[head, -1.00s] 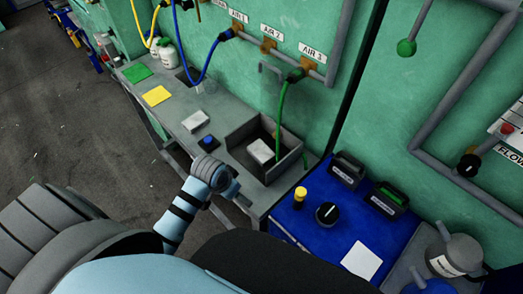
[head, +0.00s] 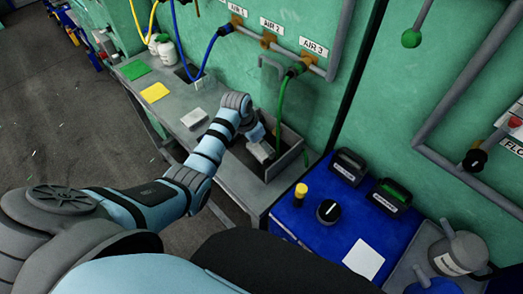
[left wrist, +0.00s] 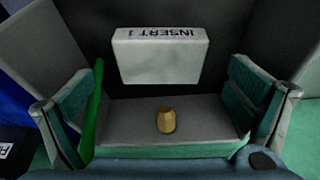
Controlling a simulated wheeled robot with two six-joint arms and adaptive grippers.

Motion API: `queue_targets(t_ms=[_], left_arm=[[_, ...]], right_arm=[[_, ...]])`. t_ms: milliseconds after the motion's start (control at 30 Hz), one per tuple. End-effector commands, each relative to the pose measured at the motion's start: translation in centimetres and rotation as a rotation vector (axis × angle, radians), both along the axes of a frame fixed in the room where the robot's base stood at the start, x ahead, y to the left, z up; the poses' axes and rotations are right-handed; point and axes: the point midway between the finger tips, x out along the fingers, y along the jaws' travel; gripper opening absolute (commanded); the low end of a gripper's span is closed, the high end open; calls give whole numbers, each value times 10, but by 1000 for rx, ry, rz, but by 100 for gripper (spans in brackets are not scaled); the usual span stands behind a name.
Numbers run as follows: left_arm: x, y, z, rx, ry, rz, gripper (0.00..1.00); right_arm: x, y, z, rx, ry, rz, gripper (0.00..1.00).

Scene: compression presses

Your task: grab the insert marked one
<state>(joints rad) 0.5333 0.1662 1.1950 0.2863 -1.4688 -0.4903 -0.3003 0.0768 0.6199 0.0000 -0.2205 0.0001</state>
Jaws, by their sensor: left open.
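The insert marked one (left wrist: 160,57) is a pale grey block with "INSERT 1" on it, upside down in the left wrist view. It lies inside the grey open bin (head: 291,163) on the bench; in the head view the insert (head: 262,152) is partly covered by my gripper. My left gripper (head: 257,137) is over the bin, above the insert. In the left wrist view the left gripper (left wrist: 162,88) has its green-padded fingers spread wide, with the insert between and beyond them, apart from both. My right gripper is not in view.
The bin walls stand close around the gripper. A green hose (head: 281,105) hangs down by the bin's back wall. A white block (head: 194,118) lies on the bench left of the bin. The blue table (head: 300,224) with black devices stands to the right.

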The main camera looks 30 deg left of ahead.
Motion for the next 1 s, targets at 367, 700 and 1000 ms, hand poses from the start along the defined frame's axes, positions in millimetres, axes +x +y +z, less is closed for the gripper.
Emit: queue_targets(t_ms=[367, 700, 1000], left_arm=[[6, -2, -21, 0, -1, 1, 92], [5, -2, -21, 0, -1, 1, 38], [6, -2, -15, 0, -3, 2, 32]], right_arm=[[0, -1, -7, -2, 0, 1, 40], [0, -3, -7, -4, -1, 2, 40], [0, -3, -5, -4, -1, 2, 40]])
